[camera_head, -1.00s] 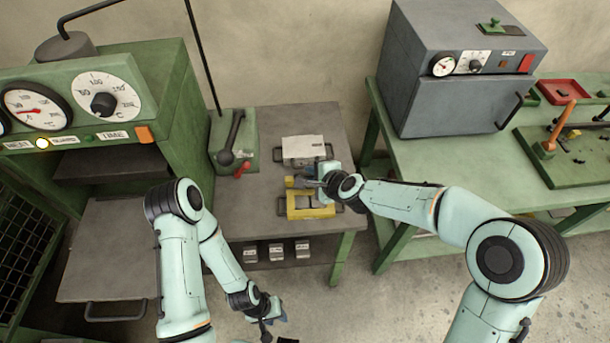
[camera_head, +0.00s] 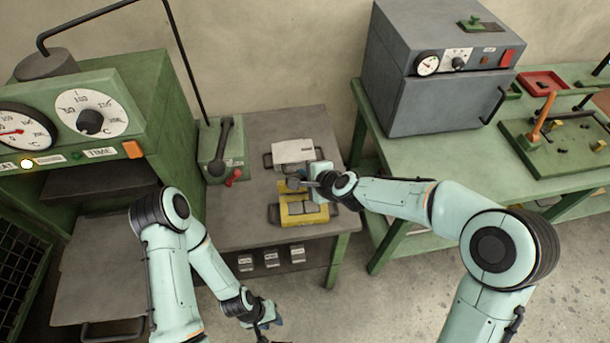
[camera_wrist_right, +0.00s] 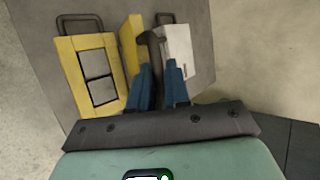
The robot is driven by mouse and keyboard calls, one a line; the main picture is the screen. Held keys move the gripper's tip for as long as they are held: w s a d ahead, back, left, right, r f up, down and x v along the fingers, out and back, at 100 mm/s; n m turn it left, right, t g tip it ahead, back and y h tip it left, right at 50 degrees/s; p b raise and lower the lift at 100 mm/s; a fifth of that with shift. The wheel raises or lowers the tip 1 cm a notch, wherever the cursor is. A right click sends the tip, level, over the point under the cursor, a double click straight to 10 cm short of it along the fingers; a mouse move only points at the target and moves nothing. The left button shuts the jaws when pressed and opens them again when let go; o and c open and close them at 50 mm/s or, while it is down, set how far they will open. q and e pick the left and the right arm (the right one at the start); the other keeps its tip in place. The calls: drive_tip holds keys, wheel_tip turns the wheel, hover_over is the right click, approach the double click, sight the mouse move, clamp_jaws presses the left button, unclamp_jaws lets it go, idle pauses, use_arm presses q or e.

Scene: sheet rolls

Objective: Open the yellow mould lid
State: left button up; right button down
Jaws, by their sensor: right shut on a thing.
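The yellow mould (camera_head: 304,216) lies on the grey table top. In the right wrist view its yellow frame (camera_wrist_right: 66,62) faces up, with two grey cavities showing. The yellow lid (camera_wrist_right: 131,38) stands up on edge beside the frame, seen narrow; its exact angle is hard to tell. My right gripper (camera_wrist_right: 158,72) is shut on the lid's dark handle (camera_wrist_right: 155,42), between the yellow mould and a pale grey mould. In the head view the right gripper (camera_head: 302,184) partly hides the lid. My left gripper (camera_head: 272,324) hangs low in front of the table, its jaws too small to read.
The pale grey mould (camera_head: 296,153) lies just behind the yellow one. A green lever stand (camera_head: 222,155) is at the table's back left. Several small grey blocks (camera_head: 272,259) sit below the front edge. A green bench with a grey oven (camera_head: 440,95) stands right.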

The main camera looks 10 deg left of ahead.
drive_tip(key=shift+a+r, duration=0.1)
drive_tip(key=shift+r, duration=0.1)
idle(0.4)
